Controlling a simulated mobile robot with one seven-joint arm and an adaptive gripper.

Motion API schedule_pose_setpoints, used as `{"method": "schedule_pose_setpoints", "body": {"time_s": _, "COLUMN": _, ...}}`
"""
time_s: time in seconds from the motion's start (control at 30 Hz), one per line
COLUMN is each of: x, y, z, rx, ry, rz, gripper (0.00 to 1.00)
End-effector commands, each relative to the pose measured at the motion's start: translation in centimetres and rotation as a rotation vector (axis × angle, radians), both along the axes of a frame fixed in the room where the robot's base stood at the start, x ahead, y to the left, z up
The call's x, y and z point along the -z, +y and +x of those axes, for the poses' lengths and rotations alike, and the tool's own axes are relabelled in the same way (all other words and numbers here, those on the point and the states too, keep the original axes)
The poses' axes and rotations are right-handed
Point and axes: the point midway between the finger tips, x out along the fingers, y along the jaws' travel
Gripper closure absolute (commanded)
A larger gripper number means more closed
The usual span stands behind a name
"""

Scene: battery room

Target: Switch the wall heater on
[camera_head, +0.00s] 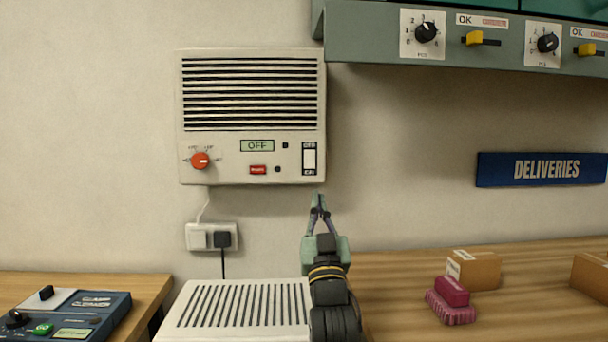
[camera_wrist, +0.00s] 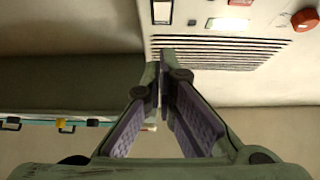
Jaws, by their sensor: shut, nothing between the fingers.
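The wall heater (camera_head: 253,115) is a cream box with dark slats on the wall. Its display (camera_head: 257,145) reads OFF. A white rocker switch (camera_head: 309,158) in a dark frame sits at its lower right, with small labels above and below that I cannot read surely. An orange-red dial (camera_head: 200,160) is at lower left and a red button (camera_head: 258,170) at bottom middle. My gripper (camera_head: 318,194) is shut and empty, its tips just below the heater's lower right corner in the picture. In the wrist view, the rocker (camera_wrist: 162,11) shows beyond my fingertips (camera_wrist: 166,52); I see no contact.
A green-grey panel (camera_head: 380,40) with knobs and yellow levers overhangs at upper right. A wall socket (camera_head: 212,237) is under the heater. A slatted cream box (camera_head: 240,305) stands below. A wooden bench (camera_head: 400,290) holds a cardboard box (camera_head: 473,270) and a magenta brush (camera_head: 452,300).

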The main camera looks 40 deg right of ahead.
Motion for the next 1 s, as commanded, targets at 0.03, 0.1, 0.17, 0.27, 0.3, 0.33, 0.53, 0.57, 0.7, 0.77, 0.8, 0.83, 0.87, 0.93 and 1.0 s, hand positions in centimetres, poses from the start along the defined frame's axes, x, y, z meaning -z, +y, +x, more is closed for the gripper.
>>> {"method": "schedule_pose_setpoints", "body": {"time_s": 0.03, "x": 0.1, "y": -0.2, "z": -0.1, "rx": 0.004, "ry": 0.002, "rz": 0.001, "gripper": 1.00}}
{"method": "schedule_pose_setpoints", "body": {"time_s": 0.1, "x": 0.0, "y": -0.3, "z": -0.1, "rx": 0.004, "ry": 0.001, "rz": 0.002, "gripper": 1.00}}
{"method": "schedule_pose_setpoints", "body": {"time_s": 0.17, "x": 0.0, "y": -0.2, "z": -0.1, "rx": 0.004, "ry": 0.001, "rz": 0.002, "gripper": 1.00}}
{"method": "schedule_pose_setpoints", "body": {"time_s": 0.27, "x": 0.0, "y": -0.2, "z": -0.1, "rx": 0.004, "ry": 0.001, "rz": 0.001, "gripper": 1.00}}
{"method": "schedule_pose_setpoints", "body": {"time_s": 0.3, "x": 0.0, "y": -0.2, "z": -0.1, "rx": 0.004, "ry": 0.001, "rz": 0.001, "gripper": 1.00}}
{"method": "schedule_pose_setpoints", "body": {"time_s": 0.33, "x": 0.0, "y": -0.2, "z": -0.1, "rx": 0.003, "ry": 0.000, "rz": 0.001, "gripper": 1.00}}
{"method": "schedule_pose_setpoints", "body": {"time_s": 0.53, "x": -1.3, "y": -0.9, "z": 1.1, "rx": 0.002, "ry": 0.001, "rz": 0.001, "gripper": 1.00}}
{"method": "schedule_pose_setpoints", "body": {"time_s": 0.57, "x": -1.7, "y": -1.1, "z": 1.4, "rx": 0.003, "ry": 0.000, "rz": 0.000, "gripper": 1.00}}
{"method": "schedule_pose_setpoints", "body": {"time_s": 0.7, "x": -3.6, "y": -2.3, "z": 3.4, "rx": 0.003, "ry": 0.001, "rz": 0.000, "gripper": 1.00}}
{"method": "schedule_pose_setpoints", "body": {"time_s": 0.77, "x": -4.5, "y": -2.8, "z": 4.3, "rx": 0.003, "ry": 0.002, "rz": 0.001, "gripper": 1.00}}
{"method": "schedule_pose_setpoints", "body": {"time_s": 0.8, "x": -5.0, "y": -3.2, "z": 4.9, "rx": 0.003, "ry": 0.001, "rz": 0.000, "gripper": 1.00}}
{"method": "schedule_pose_setpoints", "body": {"time_s": 0.83, "x": -5.4, "y": -3.4, "z": 5.3, "rx": 0.003, "ry": 0.001, "rz": 0.000, "gripper": 1.00}}
{"method": "schedule_pose_setpoints", "body": {"time_s": 0.87, "x": -5.8, "y": -3.7, "z": 5.8, "rx": 0.002, "ry": 0.001, "rz": 0.001, "gripper": 1.00}}
{"method": "schedule_pose_setpoints", "body": {"time_s": 0.93, "x": -6.6, "y": -4.3, "z": 6.7, "rx": 0.002, "ry": 0.001, "rz": 0.001, "gripper": 1.00}}
{"method": "schedule_pose_setpoints", "body": {"time_s": 1.0, "x": -6.3, "y": -4.9, "z": 7.7, "rx": 0.002, "ry": 0.004, "rz": 0.003, "gripper": 1.00}}
